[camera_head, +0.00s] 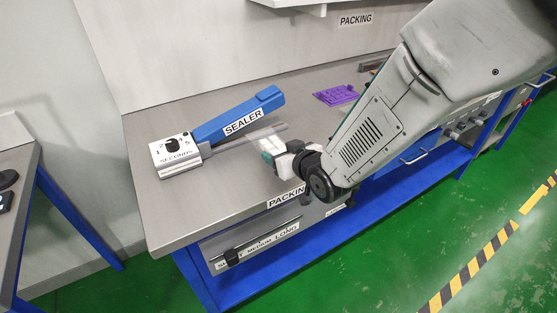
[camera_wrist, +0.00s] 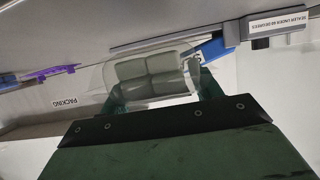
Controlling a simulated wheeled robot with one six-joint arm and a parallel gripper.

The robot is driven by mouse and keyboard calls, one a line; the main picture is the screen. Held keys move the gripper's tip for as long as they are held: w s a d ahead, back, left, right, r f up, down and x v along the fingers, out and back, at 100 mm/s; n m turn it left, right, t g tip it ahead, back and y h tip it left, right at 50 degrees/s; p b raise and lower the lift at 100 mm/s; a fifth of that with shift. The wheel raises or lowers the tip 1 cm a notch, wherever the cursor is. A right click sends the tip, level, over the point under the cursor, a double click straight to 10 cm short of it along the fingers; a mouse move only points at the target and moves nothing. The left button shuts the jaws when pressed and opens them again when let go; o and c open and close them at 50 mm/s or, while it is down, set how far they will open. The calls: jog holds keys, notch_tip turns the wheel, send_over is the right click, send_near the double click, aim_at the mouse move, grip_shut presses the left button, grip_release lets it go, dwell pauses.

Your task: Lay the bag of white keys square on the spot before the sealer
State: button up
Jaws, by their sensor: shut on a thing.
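The bag of white keys is a clear pouch with pale blocks in it, seen in the wrist view (camera_wrist: 150,72). My gripper (camera_wrist: 157,80) is shut on it, with one finger at each side. In the head view, my gripper (camera_head: 270,152) is over the bench, right of and nearer than the sealer (camera_head: 235,117); the bag is hard to make out there. The sealer has a long blue arm and a white dial box marked SECONDS. Part of its blue arm shows behind the bag in the wrist view (camera_wrist: 211,49). I cannot make out the spot before the sealer.
The grey bench top (camera_head: 190,205) is bare left of my gripper. A purple tray-like thing (camera_head: 336,95) lies farther back right. A SHORT–MEDIUM–LONG slider (camera_head: 255,247) is below the bench's front edge. A label about 60 degrees (camera_wrist: 279,24) shows in the wrist view.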

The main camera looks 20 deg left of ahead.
notch_tip(320, 180, down, 4)
jog(key=shift+w+a+r, duration=0.1)
jog(key=shift+a+r, duration=0.05)
jog(key=o, duration=1.1)
jog(key=shift+d+r, duration=0.1)
jog(key=shift+d, duration=0.1)
jog(key=v, duration=1.1)
jog(key=shift+s+d+r, duration=0.1)
jog(key=shift+s+d, duration=0.15)
jog(key=shift+s, duration=0.1)
jog(key=shift+w, duration=0.1)
